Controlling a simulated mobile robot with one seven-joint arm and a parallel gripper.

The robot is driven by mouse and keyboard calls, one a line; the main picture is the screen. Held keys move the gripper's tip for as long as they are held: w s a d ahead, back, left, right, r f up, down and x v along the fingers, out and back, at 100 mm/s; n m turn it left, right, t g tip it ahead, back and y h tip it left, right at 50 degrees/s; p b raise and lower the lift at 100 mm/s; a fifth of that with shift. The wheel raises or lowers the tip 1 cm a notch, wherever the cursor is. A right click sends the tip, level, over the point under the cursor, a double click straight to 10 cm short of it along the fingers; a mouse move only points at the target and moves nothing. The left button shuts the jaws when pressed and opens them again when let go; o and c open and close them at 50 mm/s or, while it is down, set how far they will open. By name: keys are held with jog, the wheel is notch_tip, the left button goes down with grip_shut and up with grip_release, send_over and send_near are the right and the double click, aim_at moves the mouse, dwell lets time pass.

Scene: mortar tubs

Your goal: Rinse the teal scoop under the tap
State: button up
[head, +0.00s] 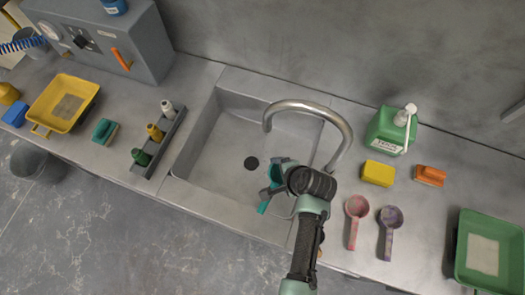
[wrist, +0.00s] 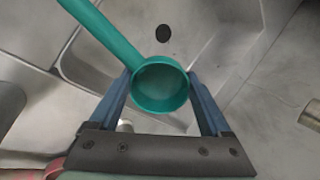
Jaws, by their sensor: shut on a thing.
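The teal scoop (wrist: 160,88) is between the two fingers of my gripper (wrist: 160,95) in the wrist view. Its round bowl is held between the fingertips, and its handle runs to the upper left. The bowl looks empty. In the head view a teal part of the scoop (head: 264,206) shows beside my gripper (head: 272,190), over the front right of the sink (head: 205,195). My wrist hides much of it. The metal tap (head: 345,135) arches over the sink, its spout end farther back and apart from the scoop. No water stream shows.
Right of the sink lie a pink scoop (head: 353,232), a purple scoop (head: 387,241), a yellow sponge (head: 378,173) and an orange brush (head: 430,175). A green jug (head: 385,135) stands behind. A green tub (head: 463,262) is far right. A bottle rack (head: 158,160) stands left.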

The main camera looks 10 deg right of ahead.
dwell(0.3)
jog(key=s+d+r+p, duration=0.1)
jog(key=s+r+p, duration=0.3)
jog(key=p, duration=0.2)
jog(key=shift+s+d, duration=0.3)
jog(key=shift+s, duration=0.05)
dwell(1.0)
notch_tip(320, 180, up, 14)
jog(key=p, duration=0.4)
jog(key=w+a+f+n+g+y+b, duration=0.2)
jog(key=a+f+n+g+b, duration=0.4)
jog(key=a+f+n+b, duration=0.6)
notch_tip(320, 180, down, 2)
jog(key=n+y+b, duration=0.1)
jog(key=n+b, duration=0.3)
jog(key=b, duration=0.1)
jog(key=shift+w+a+n+g+y+b, duration=0.3)
jog(key=shift+a+n+g+y+b, duration=0.05)
jog(key=shift+a+n+g+y, duration=0.05)
